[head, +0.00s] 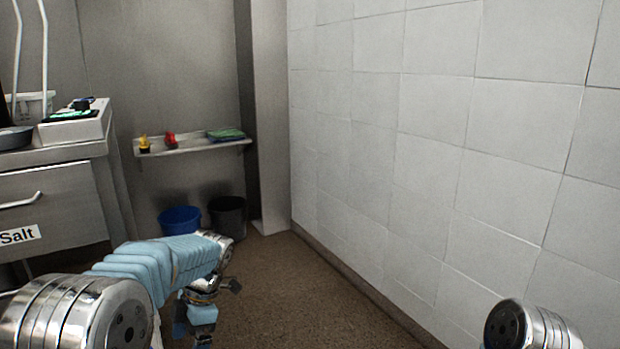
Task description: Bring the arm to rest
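My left arm comes in from the lower left in a light blue sleeve, with silver joints. My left gripper (198,322) hangs low at the bottom of the head view, over the brown floor. It is partly hidden by the arm and cut by the frame edge, so its opening is unclear. I see nothing clearly held in it. Only a silver joint of my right arm shows at the bottom right; my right gripper is out of view.
A blue basket (180,220) and a dark basket (228,217) stand on the floor below a wall shelf (193,147) with small items. A counter with a drawer labelled Salt (50,212) is at the left. A tiled wall (430,130) fills the right. Floor between is clear.

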